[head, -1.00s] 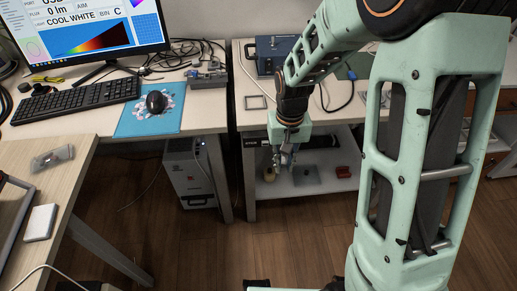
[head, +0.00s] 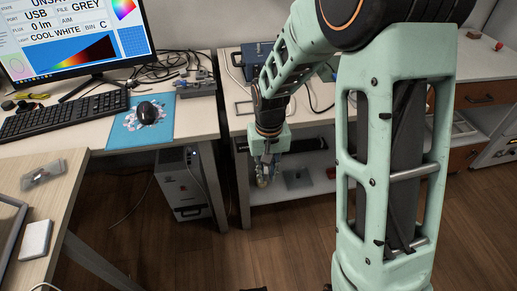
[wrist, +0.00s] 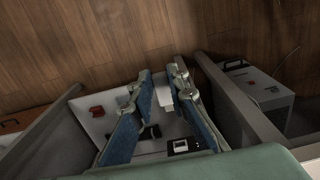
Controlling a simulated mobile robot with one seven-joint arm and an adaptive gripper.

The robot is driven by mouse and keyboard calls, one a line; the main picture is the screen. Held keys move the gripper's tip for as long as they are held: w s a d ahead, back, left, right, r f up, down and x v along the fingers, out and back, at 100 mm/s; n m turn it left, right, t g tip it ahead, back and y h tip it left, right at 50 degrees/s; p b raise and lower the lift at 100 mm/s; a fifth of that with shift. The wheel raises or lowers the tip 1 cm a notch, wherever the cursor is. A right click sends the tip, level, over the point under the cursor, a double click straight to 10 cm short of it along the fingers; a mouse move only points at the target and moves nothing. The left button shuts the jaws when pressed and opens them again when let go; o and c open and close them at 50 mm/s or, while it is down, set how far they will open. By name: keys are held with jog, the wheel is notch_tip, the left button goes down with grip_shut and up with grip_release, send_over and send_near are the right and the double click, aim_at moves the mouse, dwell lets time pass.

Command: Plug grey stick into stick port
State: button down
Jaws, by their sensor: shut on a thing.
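My gripper (head: 264,178) hangs in front of the right-hand table, near its lower shelf. In the wrist view its two blue-padded fingers (wrist: 161,72) are close together at the tips. A small pale grey piece (wrist: 164,96) shows between them, fitting the grey stick held in the jaws; its far end cannot be made out. The stick port cannot be singled out. A white computer tower (head: 187,186) stands under the left desk, left of my gripper, and also shows at the right of the wrist view (wrist: 258,86). The gripper is apart from it.
The lower shelf holds a grey plate (head: 298,179) and a red item, clearer in the wrist view (wrist: 97,112). The desk carries a monitor (head: 75,45), keyboard (head: 65,115), mouse (head: 147,110) and a small grey device (head: 196,86). Table legs flank the tower. Floor in front is clear.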

jog(key=shift+w+a+p, duration=0.2)
jog(key=shift+w, duration=1.2)
jog(key=shift+w+a+p, duration=0.2)
jog(key=shift+w, duration=1.15)
jog(key=c, duration=2.6)
grip_release()
grip_shut()
jog(key=shift+w, duration=0.15)
jog(key=shift+w+a+p, duration=0.2)
jog(key=shift+w+p, duration=0.1)
jog(key=shift+w, duration=0.7)
